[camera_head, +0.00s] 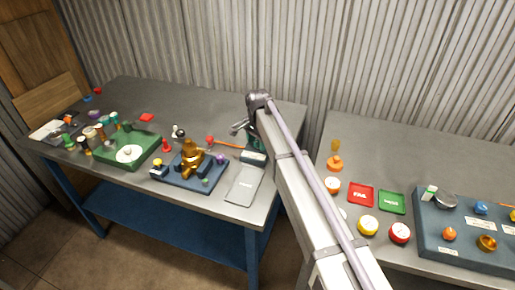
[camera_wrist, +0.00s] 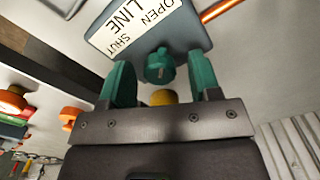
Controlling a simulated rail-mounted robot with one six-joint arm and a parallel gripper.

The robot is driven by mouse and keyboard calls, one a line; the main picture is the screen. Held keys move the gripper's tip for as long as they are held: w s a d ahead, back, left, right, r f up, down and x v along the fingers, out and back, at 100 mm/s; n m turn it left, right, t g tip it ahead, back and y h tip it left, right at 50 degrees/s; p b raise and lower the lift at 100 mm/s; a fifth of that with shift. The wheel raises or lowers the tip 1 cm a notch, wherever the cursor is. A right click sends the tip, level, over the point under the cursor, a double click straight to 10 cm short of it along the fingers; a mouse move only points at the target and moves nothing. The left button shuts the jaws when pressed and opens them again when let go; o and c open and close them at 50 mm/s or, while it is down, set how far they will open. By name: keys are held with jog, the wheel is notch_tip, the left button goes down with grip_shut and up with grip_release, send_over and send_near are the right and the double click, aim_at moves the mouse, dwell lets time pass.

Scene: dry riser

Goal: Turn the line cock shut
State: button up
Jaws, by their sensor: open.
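The line cock shows in the wrist view as a teal knob (camera_wrist: 160,68) beside a blue-grey block (camera_wrist: 105,38) with a white label reading OPEN, LINE and SHUT. My gripper (camera_wrist: 160,61) is open, with one teal finger on each side of the knob and a visible gap on both sides. A yellow round part (camera_wrist: 163,97) shows behind the knob, partly hidden by my gripper body. In the head view my arm covers much of this spot, and the knob cannot be made out. The block's pale top (camera_head: 253,157) shows just below my gripper.
An orange-copper pipe (camera_head: 228,143) runs towards the block. A grey plate (camera_head: 244,186) lies in front of it. A brass fitting on a blue base (camera_head: 205,181) stands to the left. The right table holds red and green trays (camera_head: 391,203), gauges and a blue panel (camera_head: 470,251).

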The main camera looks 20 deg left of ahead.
jog(key=shift+r, duration=0.1)
jog(key=shift+c, duration=0.3)
jog(key=c, duration=0.9)
jog(key=shift+o, duration=0.2)
jog(key=shift+n, duration=0.5)
jog(key=n, duration=0.3)
jog(key=shift+n, duration=0.4)
jog(key=n, duration=0.4)
jog(key=shift+n, duration=0.3)
jog(key=n, duration=0.4)
jog(key=shift+n, duration=2.3)
